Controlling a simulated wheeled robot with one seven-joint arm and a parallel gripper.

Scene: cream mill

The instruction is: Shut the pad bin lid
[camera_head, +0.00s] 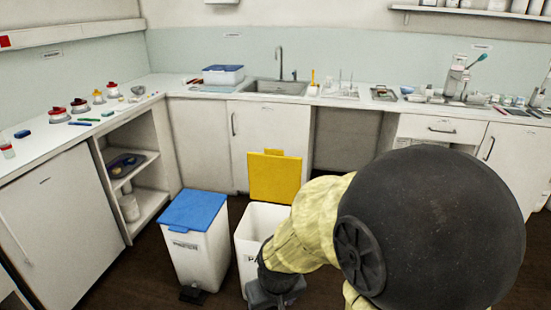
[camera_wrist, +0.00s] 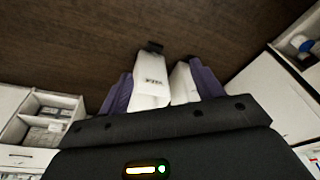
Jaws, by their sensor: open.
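The pad bin (camera_head: 247,240) is a white bin in the head view, its label partly hidden behind my arm. Its yellow lid (camera_head: 275,178) stands raised at the back, so the bin is open. My gripper (camera_head: 276,292) is low at the bin's front right, partly cut off by the frame's bottom edge. In the wrist view my gripper (camera_wrist: 163,86) is open, with purple fingers spread apart. Two white bin shapes show between and beyond the fingers, one with a dark label. I see no contact with the lid.
A white bin with a shut blue lid (camera_head: 193,210) stands just left of the pad bin. Base cabinets (camera_head: 60,230) and a counter (camera_head: 130,105) with a sink (camera_head: 274,87) lie behind and to the left. Open shelves (camera_head: 130,165) stand left. Dark floor shows around the bins.

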